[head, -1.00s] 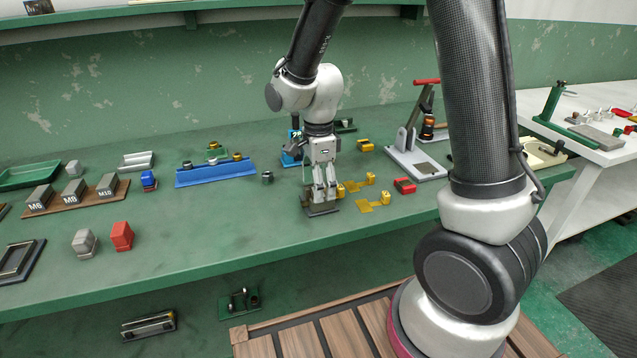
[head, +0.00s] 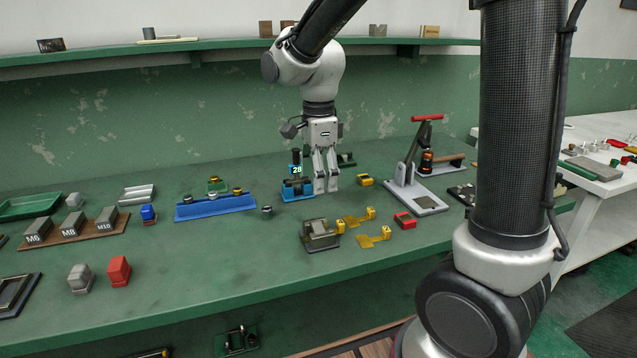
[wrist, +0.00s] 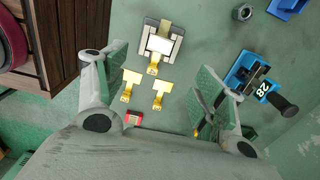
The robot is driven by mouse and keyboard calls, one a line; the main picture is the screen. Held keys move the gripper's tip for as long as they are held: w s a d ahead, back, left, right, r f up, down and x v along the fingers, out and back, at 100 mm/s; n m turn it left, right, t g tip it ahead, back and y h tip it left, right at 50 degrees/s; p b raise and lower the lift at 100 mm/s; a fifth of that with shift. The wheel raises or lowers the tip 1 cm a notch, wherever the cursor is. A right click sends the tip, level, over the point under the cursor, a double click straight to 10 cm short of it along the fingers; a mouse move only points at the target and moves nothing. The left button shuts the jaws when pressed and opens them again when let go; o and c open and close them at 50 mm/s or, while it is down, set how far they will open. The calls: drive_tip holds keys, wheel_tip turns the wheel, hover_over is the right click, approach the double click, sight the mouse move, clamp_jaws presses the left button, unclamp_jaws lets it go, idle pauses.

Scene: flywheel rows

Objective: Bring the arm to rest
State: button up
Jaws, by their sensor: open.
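My gripper (head: 325,186) is open and empty, pointing down above the green bench (head: 240,278). In the head view it hangs behind a dark grey fixture block (head: 320,236), apart from it, and partly overlaps the blue fixture marked 28 (head: 296,188). In the wrist view the fingers (wrist: 155,98) are spread wide. The grey fixture (wrist: 160,42) with a yellow piece shows beyond and between them, and the blue fixture (wrist: 252,78) lies beside the right finger. Nothing is between the fingertips.
Yellow pieces (head: 358,218), a red block (head: 404,220) and a red-handled press (head: 418,200) stand to the right. A blue rail (head: 214,208) and M-marked blocks (head: 70,228) stand to the left. A shelf (head: 130,53) runs behind. Bare bench lies at the front.

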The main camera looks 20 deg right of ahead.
idle(0.3)
drive_tip(key=s+d+r+n+t, duration=0.2)
drive_tip(key=s+d+r+n, duration=0.2)
drive_tip(key=s+d+n, duration=0.3)
drive_tip(key=s+d+r+n+t, duration=0.2)
drive_tip(key=s+d+r+n, duration=0.2)
drive_tip(key=s+d+n, duration=0.4)
drive_tip(key=s+n, duration=0.3)
drive_tip(key=s, duration=0.1)
drive_tip(key=shift+r, duration=0.2)
idle(0.6)
